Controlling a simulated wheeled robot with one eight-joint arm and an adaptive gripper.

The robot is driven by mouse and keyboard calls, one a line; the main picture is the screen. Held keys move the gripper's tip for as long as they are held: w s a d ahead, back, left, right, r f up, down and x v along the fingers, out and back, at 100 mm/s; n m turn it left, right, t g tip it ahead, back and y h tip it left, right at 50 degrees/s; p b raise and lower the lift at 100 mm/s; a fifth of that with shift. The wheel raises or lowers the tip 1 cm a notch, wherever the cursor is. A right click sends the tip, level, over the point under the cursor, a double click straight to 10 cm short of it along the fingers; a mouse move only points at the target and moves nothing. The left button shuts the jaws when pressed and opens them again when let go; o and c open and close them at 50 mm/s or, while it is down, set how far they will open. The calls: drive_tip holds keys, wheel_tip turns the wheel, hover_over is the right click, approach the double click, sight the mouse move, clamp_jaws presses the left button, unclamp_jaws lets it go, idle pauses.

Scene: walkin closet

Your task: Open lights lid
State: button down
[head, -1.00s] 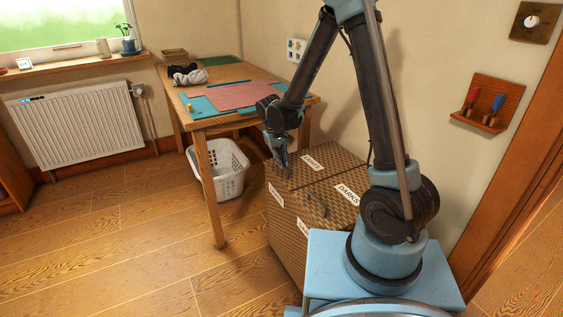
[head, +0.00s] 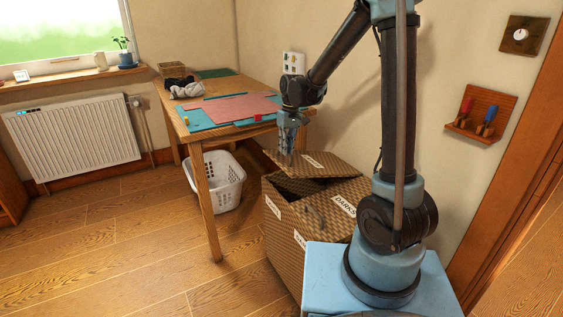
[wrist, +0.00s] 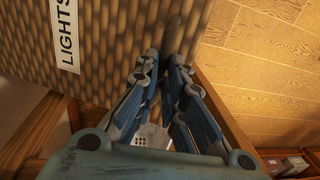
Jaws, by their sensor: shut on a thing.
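The woven brown hamper (head: 285,232) stands on the floor at the robot's front. Its far lid, the lights lid (head: 335,162), is raised and tilted, with a dark gap beneath; its white label reads LIGHTS in the wrist view (wrist: 64,35). The near lid, labelled DARKS (head: 343,204), lies closed. My gripper (head: 285,158) is at the left edge of the raised lid. In the wrist view my gripper (wrist: 168,65) has its fingers closed around the lid's dark handle (wrist: 174,28); the exact contact is partly hidden.
A wooden table (head: 205,148) with mats and cloth stands just behind and left of the hamper. A white laundry basket (head: 222,184) sits under it. The wall is close on the right. Open wooden floor (head: 110,245) lies to the left.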

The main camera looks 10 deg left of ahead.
drive_tip(key=w+d+r, duration=0.4)
drive_tip(key=d+r, duration=0.1)
drive_tip(key=r, duration=0.2)
drive_tip(key=w+d+r, duration=0.4)
drive_tip(key=d+r, duration=0.2)
drive_tip(key=r, duration=0.1)
drive_tip(key=w+d+r+y, duration=0.1)
drive_tip(key=w+d+r, duration=0.3)
drive_tip(key=w+d, duration=0.5)
drive_tip(key=shift+d+r+g, duration=0.2)
drive_tip(key=shift+d+g, duration=0.1)
drive_tip(key=shift+d, duration=0.4)
drive_tip(key=c, duration=1.9)
unclamp_jaws()
drive_tip(key=shift+w+f, duration=0.15)
drive_tip(key=shift+f, duration=0.05)
drive_tip(key=shift+o, duration=1.1)
drive_tip(key=s+v, duration=0.1)
drive_tip(key=v, duration=1.1)
drive_tip(key=shift+w+r, duration=0.15)
drive_tip(key=shift+r, duration=0.2)
